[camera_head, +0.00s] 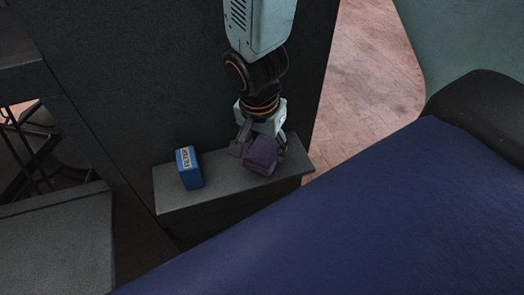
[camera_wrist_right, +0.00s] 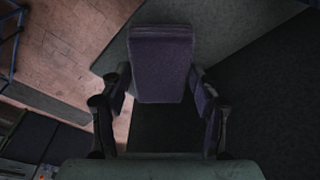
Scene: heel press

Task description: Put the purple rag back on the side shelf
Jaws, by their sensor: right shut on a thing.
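The purple rag (camera_head: 262,153) is a folded, block-like bundle at the right part of the grey side shelf (camera_head: 222,186) in the head view. My right gripper (camera_head: 258,147) comes down from above and is shut on the rag. In the right wrist view the rag (camera_wrist_right: 161,62) sits between the two fingers of the gripper (camera_wrist_right: 160,90). I cannot tell for sure whether the rag touches the shelf top or is slightly above it. My left gripper is not in view.
A blue box labelled FILTER (camera_head: 188,167) stands upright on the left part of the shelf. A dark panel (camera_head: 150,80) rises behind the shelf. A large blue padded surface (camera_head: 370,220) fills the lower right. Brown floor (camera_head: 370,75) shows beyond.

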